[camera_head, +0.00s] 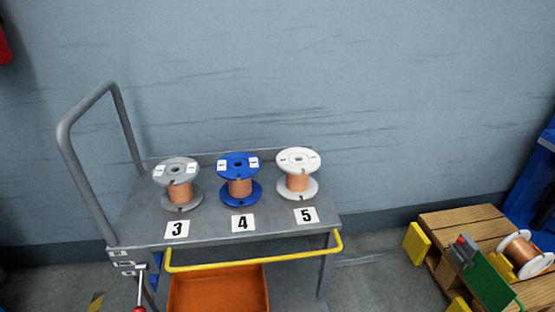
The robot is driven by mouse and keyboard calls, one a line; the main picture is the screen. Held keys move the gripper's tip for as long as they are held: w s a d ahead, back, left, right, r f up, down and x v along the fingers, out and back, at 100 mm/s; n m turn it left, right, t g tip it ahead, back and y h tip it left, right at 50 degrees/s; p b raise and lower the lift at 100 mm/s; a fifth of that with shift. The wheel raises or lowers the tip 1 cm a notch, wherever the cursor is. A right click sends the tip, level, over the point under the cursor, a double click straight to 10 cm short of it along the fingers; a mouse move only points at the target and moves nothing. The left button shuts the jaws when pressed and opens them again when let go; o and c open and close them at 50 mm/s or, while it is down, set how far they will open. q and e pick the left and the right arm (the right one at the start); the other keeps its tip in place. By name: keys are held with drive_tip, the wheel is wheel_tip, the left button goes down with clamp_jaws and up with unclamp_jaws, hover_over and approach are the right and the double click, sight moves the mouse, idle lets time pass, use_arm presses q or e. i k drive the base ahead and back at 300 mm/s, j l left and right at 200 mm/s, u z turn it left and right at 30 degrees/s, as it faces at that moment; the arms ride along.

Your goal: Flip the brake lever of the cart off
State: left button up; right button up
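A grey cart (208,232) stands against the wall, with a tall tubular push handle (66,145) on its left side. A small lever (140,285) with a metal shaft and a red end hangs at the cart's lower left corner, beside a grey bracket (124,260). The lever's lower end runs to the bottom edge of the picture. Neither of my grippers shows in the head view.
Grey, blue (238,163) and white spools of copper wire stand on the cart behind labels 3, 4 and 5. A yellow bar (255,262) crosses the front above an orange bin (218,290). A wooden pallet (465,222) with a spool lies at right.

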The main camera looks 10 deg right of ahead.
sight(141, 268)
drive_tip(key=u, duration=0.95)
